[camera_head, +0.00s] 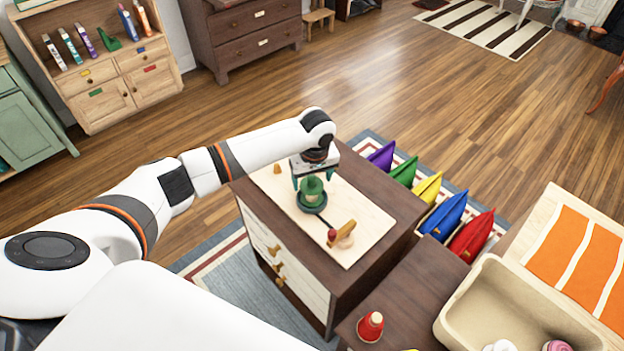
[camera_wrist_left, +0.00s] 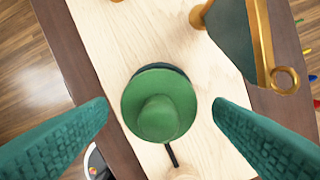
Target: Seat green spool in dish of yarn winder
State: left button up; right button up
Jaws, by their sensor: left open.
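The green spool (camera_head: 312,187) stands upright at the dark dish (camera_head: 318,209) of the yarn winder, whose pale wooden board (camera_head: 361,208) lies on a dark cabinet. In the left wrist view the spool (camera_wrist_left: 158,105) is seen from above, its round flange covering most of the dish. A thin dark edge of the dish (camera_wrist_left: 172,68) shows behind it. I cannot tell whether the spool is fully down in the dish. My left gripper (camera_head: 311,181) is open above the spool. Its teal fingers stand apart on either side of the spool, with gaps. My right gripper is out of view.
A wooden piece (camera_head: 344,236) with a red knob (camera_head: 332,235) stands on the board near the dish. A red cone-shaped object (camera_head: 370,326) is on the lower dark surface, left of a beige basin (camera_head: 515,310). Coloured cushions (camera_head: 445,213) line the cabinet's right side.

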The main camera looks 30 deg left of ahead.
aim_at(314, 189)
pick_arm(q)
notch_tip(314, 189, up, 11)
jog(key=d, duration=0.1)
jog(key=shift+s+r, duration=0.15)
jog(key=shift+s, duration=0.3)
